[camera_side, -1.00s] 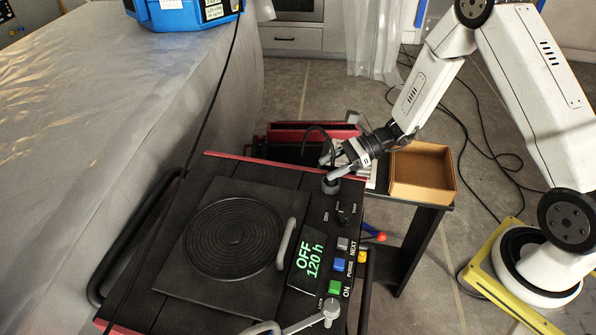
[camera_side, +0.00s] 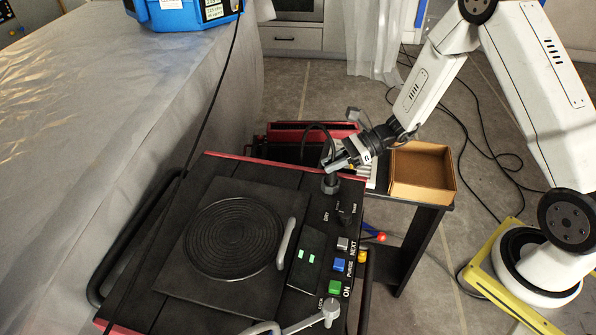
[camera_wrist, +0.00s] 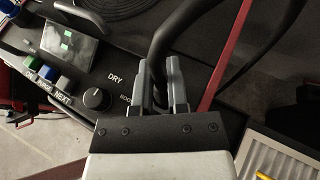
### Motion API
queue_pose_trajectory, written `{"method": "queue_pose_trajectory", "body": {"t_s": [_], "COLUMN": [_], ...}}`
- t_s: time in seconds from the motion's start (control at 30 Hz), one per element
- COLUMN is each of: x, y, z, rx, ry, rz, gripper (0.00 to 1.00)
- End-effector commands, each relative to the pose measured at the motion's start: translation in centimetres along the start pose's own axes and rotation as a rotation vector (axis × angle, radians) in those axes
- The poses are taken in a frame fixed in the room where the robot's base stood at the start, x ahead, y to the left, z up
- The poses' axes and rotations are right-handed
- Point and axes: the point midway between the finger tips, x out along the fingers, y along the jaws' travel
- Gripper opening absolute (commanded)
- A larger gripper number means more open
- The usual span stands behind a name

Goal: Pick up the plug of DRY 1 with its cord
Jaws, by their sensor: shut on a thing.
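The DRY 1 machine (camera_side: 160,230) is a dark box with red edges, seen from above in the side view. The plug (camera_side: 331,181) is a dark upright piece at its back right corner. The fingers hide part of the plug. I cannot tell whether it is still seated in the machine.
A DRY/BOOST knob (camera_wrist: 96,99), coloured buttons (camera_side: 337,265) and a small display (camera_side: 306,258) are close by. An open cardboard box (camera_side: 422,172) stands right of my gripper. A red-edged case (camera_side: 300,130) is behind. A long black cable (camera_side: 208,110) crosses the left side.

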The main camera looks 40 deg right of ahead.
Motion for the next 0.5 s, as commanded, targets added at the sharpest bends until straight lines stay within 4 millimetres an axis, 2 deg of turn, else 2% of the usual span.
{"method": "queue_pose_trajectory", "body": {"t_s": [0.23,0.5], "x": [-1.0,-3.3], "y": [0.1,2.5], "z": [2.3,4.7], "rx": [-0.003,-0.003], "ry": [-0.001,0.000], "rz": [-0.002,-0.003], "gripper": [0.00,0.00]}}
